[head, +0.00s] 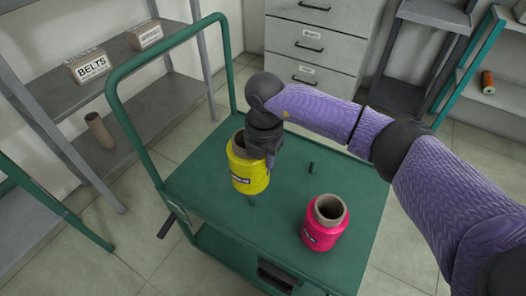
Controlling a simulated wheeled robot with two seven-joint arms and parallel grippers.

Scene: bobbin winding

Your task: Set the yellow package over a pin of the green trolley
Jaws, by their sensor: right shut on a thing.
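The yellow package (249,174) is a wound spool on a brown tube, roughly upright over the near left part of the green trolley's (205,185) top. My right gripper (268,158) is shut on its right side, at the tube and upper rim. A short green pin (252,201) shows just below the package's lower edge; I cannot tell whether the package is clear of it. Another bare pin (312,168) stands to the right, behind the pink package (325,225). The pink package stands upright at the trolley's near right. My left gripper is not in view.
The trolley's tall tube handle (147,152) rises on its left side. Grey shelves (140,100) at the left hold a box marked BELTS (88,66) and a brown tube (99,131). Drawers (310,42) stand behind. The trolley top is clear between the packages.

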